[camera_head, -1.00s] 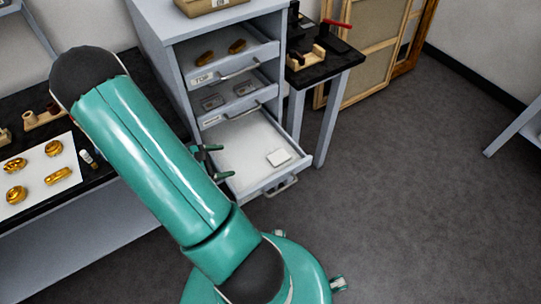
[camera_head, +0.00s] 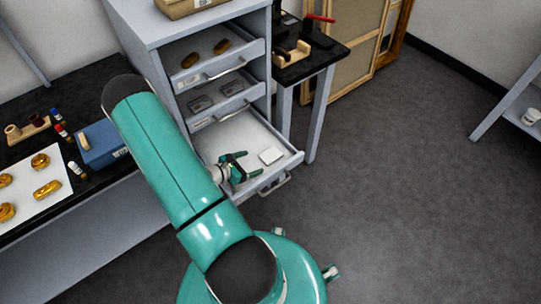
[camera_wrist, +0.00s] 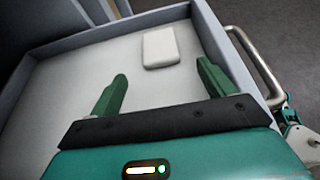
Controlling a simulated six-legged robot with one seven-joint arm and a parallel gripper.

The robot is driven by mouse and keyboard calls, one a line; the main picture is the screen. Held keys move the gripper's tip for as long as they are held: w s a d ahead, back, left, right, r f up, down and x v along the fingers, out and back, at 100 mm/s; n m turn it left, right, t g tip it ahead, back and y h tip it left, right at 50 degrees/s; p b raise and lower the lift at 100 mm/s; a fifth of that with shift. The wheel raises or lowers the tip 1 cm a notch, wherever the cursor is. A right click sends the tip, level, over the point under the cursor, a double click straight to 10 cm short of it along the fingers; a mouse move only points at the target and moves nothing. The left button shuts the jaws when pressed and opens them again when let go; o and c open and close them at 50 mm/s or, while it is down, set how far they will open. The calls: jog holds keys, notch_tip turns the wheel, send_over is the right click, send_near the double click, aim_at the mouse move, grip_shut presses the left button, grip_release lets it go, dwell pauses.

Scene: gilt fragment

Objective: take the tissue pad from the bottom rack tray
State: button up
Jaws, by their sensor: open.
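The tissue pad (camera_head: 271,156) is a small white block lying flat in the bottom rack tray (camera_head: 291,158), near its front right part. The tray is pulled out and otherwise looks bare. In the wrist view the pad (camera_wrist: 160,48) lies beyond my fingertips, between their lines, and the tray wall (camera_wrist: 236,62) runs along the right. My gripper (camera_head: 241,164) is open and empty over the tray, to the left of the pad and apart from it. The fingers of my gripper also show in the wrist view (camera_wrist: 162,75).
Above are the middle tray (camera_head: 222,101) with grey pieces and the top tray (camera_head: 205,55) with gilt pieces, both partly pulled out. The bottom tray's handle (camera_head: 274,184) juts out in front. A black side table (camera_head: 310,68) stands right of the rack. Open floor lies to the right.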

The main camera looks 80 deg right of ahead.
aim_at(262, 160)
jog(key=x, duration=0.5)
jog(key=shift+a+f, duration=0.1)
jog(key=shift+f, duration=0.2)
jog(key=c, duration=1.1)
